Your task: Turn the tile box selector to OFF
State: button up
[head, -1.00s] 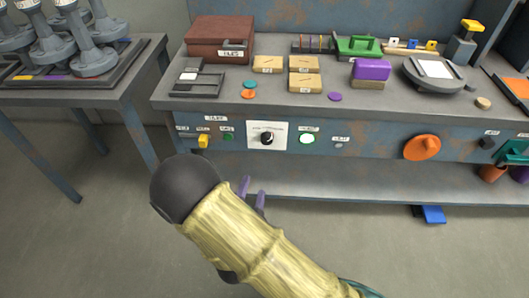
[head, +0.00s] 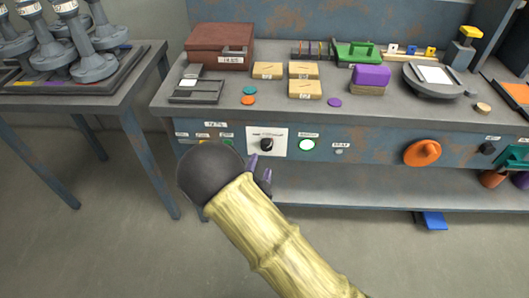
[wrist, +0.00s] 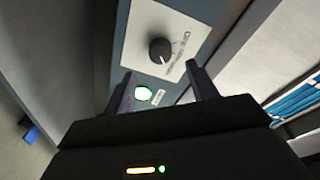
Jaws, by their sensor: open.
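The selector is a black round knob (head: 266,144) on a white plate (head: 281,133) in the front panel of the bench. My gripper (head: 260,170) is open and empty, just below the plate in the head view. In the wrist view its two dark fingers (wrist: 160,88) are apart, and the knob shows beyond the gap, not touched.
A lit white-green button (head: 306,145) is right of the plate; it also shows in the wrist view (wrist: 144,94). An orange dial (head: 421,152) is farther right. The benchtop (head: 200,116) above holds a brown box (head: 219,42), tiles and tools. A lower shelf (head: 350,182) runs below the panel.

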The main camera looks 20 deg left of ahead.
aim_at(265, 148)
jog(key=w, duration=0.7)
jog(key=shift+w+a+b, duration=0.1)
jog(key=shift+a+b, duration=0.2)
jog(key=shift+a, duration=0.1)
jog(key=c, duration=1)
